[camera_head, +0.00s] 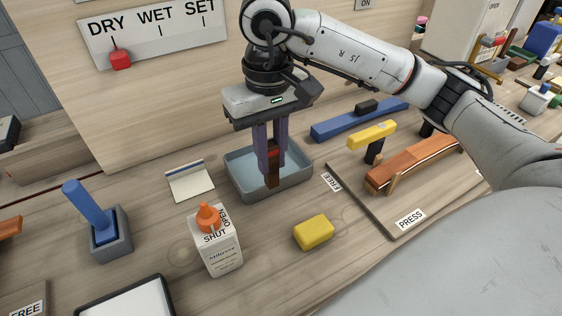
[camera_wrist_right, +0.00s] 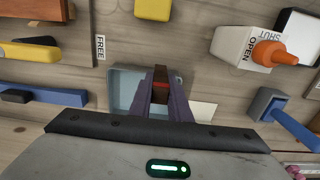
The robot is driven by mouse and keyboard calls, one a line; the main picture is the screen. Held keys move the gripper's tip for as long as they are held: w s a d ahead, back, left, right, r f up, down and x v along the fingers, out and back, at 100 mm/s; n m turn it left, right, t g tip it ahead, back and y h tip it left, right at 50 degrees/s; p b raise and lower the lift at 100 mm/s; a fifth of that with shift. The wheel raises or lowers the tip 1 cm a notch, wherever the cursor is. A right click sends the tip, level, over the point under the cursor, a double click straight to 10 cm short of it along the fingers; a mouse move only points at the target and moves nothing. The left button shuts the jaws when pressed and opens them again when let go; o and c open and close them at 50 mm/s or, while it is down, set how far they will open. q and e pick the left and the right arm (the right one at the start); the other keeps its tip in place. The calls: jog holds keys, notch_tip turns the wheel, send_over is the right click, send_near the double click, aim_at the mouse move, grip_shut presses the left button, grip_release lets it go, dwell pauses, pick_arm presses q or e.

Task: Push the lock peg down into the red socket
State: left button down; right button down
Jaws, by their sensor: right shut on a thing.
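My right gripper (camera_head: 270,150) points down over a grey tray (camera_head: 240,194) with a pale blue inside. It is shut on a dark brown piece with a red band (camera_head: 272,177), whose lower end is in or just above the tray; I cannot tell if it touches the bottom. The wrist view shows the same piece (camera_wrist_right: 160,76) between the purple fingers of the right gripper (camera_wrist_right: 160,88). I cannot make out a red socket or say for sure which thing is the lock peg. A blue peg (camera_head: 88,205) stands tilted in a grey block (camera_head: 112,243) at left. My left gripper is not in view.
An orange-capped white bottle (camera_head: 218,247) and a yellow block (camera_head: 314,232) stand in front of the tray. The PRESS board (camera_head: 387,212) at right carries an orange-brown wooden strip (camera_head: 415,162) and a yellow-topped clamp (camera_head: 372,135). A blue bar (camera_head: 350,123) lies behind. A DRY WET SET sign is on the back wall.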

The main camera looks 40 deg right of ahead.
aim_at(271, 177)
jog(key=shift+f, duration=3)
jog(key=c, duration=1.7)
grip_release()
jog(key=shift+r, duration=0.1)
jog(key=shift+o, duration=0.2)
